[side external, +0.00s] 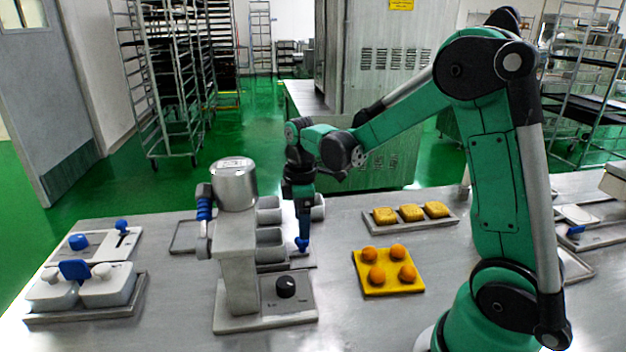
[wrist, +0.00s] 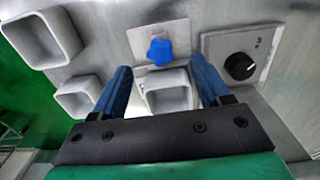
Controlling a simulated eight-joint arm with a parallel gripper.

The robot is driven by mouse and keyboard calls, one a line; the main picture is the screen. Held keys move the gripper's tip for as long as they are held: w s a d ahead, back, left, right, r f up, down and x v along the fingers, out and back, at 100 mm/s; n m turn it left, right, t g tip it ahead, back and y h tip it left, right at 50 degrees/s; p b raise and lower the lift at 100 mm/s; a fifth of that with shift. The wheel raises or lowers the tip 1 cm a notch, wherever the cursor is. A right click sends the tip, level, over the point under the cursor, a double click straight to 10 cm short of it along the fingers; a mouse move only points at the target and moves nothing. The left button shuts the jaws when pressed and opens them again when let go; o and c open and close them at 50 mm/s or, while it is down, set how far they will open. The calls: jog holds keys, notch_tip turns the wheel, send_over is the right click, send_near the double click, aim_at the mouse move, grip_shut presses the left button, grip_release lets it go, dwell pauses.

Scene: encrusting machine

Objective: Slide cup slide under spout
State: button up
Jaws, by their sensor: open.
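The encrusting machine (side external: 238,262) stands left of centre in the side view, with a round metal hopper on top. In the wrist view, a flat metal plate (wrist: 140,38) carries a blue star-shaped knob (wrist: 160,52). A square grey cup (wrist: 168,92) sits just below the knob in that picture. My gripper (wrist: 160,66) is open, its two blue fingers on either side of the cup and knob, with nothing held between them. In the side view, my gripper (side external: 302,238) points down, right of the machine column. Whether the fingers touch the cup or plate cannot be told.
A black dial (side external: 286,286) is on the machine base. Other square cups (wrist: 48,36) are close by on the left in the wrist view. A yellow board (side external: 390,288) with several orange balls and a tray (side external: 385,229) of yellow squares lie to the right.

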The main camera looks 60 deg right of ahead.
jog(key=shift+r, duration=0.95)
jog(key=shift+s+d+f+t+y, duration=0.15)
jog(key=shift+f+t+y, duration=0.65)
jog(key=shift+f, duration=0.6)
jog(key=shift+s+d+f+t+y, duration=0.15)
jog(key=shift+f+t+y, duration=0.65)
jog(key=shift+f, duration=0.6)
grip_shut()
jog(key=shift+a, duration=0.1)
